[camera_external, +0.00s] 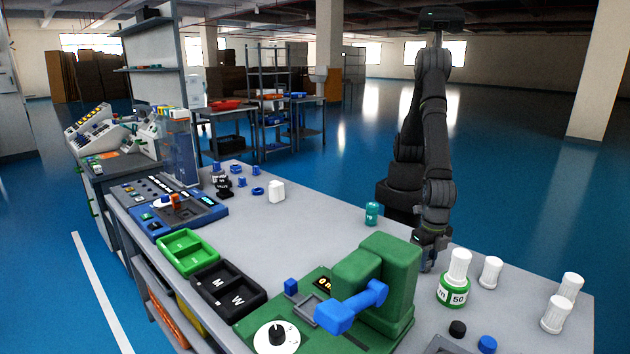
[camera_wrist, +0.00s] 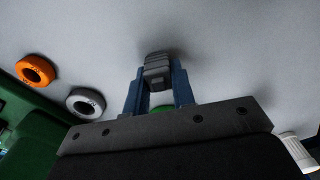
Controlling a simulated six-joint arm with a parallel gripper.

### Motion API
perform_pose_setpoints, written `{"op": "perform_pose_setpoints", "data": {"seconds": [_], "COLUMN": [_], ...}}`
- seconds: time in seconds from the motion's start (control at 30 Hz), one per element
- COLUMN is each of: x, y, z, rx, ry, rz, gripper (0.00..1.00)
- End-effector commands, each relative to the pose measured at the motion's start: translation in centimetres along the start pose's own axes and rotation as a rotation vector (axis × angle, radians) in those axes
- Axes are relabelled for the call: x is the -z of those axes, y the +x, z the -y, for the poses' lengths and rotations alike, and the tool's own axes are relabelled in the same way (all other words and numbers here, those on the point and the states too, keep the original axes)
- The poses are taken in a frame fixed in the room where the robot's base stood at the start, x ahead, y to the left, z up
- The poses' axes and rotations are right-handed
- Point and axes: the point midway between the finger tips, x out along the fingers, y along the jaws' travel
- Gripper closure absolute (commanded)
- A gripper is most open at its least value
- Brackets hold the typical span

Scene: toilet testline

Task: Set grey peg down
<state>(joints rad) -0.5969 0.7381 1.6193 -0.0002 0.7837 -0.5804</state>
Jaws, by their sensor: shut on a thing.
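The grey peg (camera_wrist: 158,72) shows in the wrist view between the two blue fingers of my gripper (camera_wrist: 158,88). My gripper is shut on it. The peg is close over the grey table top (camera_wrist: 230,50), with a dark shadow beside it; I cannot tell whether it touches. In the external view my gripper (camera_external: 429,250) points down at the table, between the green machine (camera_external: 400,285) and a white-capped green container (camera_external: 454,290). The peg cannot be made out clearly there.
An orange ring (camera_wrist: 36,70) and a grey ring (camera_wrist: 86,103) lie left of the fingers in the wrist view. Several white cylinders (camera_external: 490,272) stand to the right. A teal bottle (camera_external: 372,213) stands behind the machine. The table's middle (camera_external: 300,225) is clear.

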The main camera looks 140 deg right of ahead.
Motion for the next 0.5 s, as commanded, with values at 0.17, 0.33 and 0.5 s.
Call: {"op": "perform_pose_setpoints", "data": {"seconds": [0.17,0.33,0.5], "x": [-0.01,-0.01,0.00], "y": [0.29,0.27,0.16], "z": [0.00,0.00,-0.01], "rx": [0.000,0.000,0.000], "ry": [0.000,0.000,0.000], "rz": [0.000,0.000,0.000], "gripper": [0.63,0.55,0.55]}}
